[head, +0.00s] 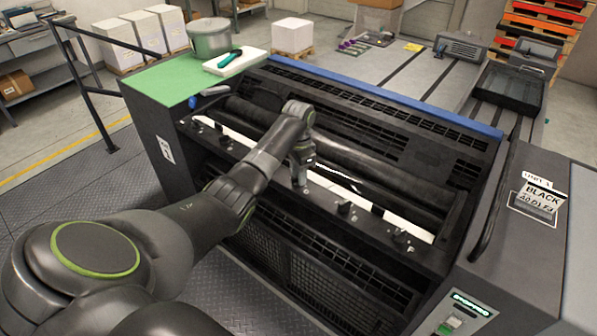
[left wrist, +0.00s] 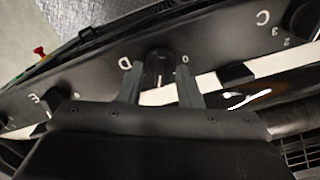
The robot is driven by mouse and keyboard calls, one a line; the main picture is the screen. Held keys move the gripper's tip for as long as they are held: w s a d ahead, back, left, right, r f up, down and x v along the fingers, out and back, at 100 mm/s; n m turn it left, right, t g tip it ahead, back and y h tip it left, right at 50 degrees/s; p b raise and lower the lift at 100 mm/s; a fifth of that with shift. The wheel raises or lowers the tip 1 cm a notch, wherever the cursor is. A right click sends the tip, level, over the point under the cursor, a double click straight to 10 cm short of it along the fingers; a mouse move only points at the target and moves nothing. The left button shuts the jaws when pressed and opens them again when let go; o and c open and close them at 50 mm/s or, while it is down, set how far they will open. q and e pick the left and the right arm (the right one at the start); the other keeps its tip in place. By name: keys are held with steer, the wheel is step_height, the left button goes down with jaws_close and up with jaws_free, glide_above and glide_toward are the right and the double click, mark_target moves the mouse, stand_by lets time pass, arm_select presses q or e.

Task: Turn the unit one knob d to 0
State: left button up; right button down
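The unit one knob d (left wrist: 159,66) is a dark round knob on the black panel strip in the left wrist view, between a printed "D" and a "0". A small pale mark shows on its lower part, but I cannot tell its exact setting. My left gripper (left wrist: 160,84) is open, with one finger on each side of the knob and a slight gap visible. In the head view my left gripper (head: 303,180) points down at the knob row and hides knob d. My right gripper is not in view.
Knob C (left wrist: 304,20) and knob E (left wrist: 56,95) flank it on the strip. In the head view, more knobs (head: 345,210) stand along the panel below a dark roller (head: 385,172). A green sheet (head: 165,80) covers the left end of the unit.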

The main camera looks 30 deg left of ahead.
arm_select(q)
jaws_close()
steer(key=shift+r, duration=0.1)
